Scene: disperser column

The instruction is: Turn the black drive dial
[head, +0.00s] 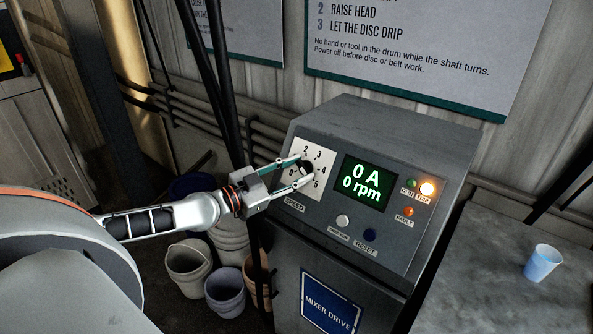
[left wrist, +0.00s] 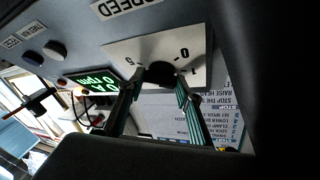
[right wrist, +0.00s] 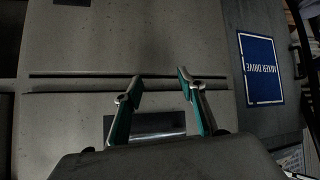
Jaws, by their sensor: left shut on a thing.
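The black drive dial (head: 306,167) sits on a white numbered plate marked SPEED, on the sloped face of the grey mixer drive console (head: 360,120). My left gripper (head: 305,170) reaches it from the left, with one finger on each side of the dial, shut on it. In the left wrist view the dial (left wrist: 160,72) is a dark round shape between the green-padded fingertips (left wrist: 159,84); its pointer is hidden. The display (head: 367,183) reads 0 A and 0 rpm. My right gripper shows only in the right wrist view (right wrist: 154,80), open and empty before a grey panel.
Right of the display, the amber trip lamp (head: 427,189) is lit, above the fault lamp (head: 409,211). Buckets (head: 225,290) stand left of the console. A blue cup (head: 542,262) stands on the right-hand bench.

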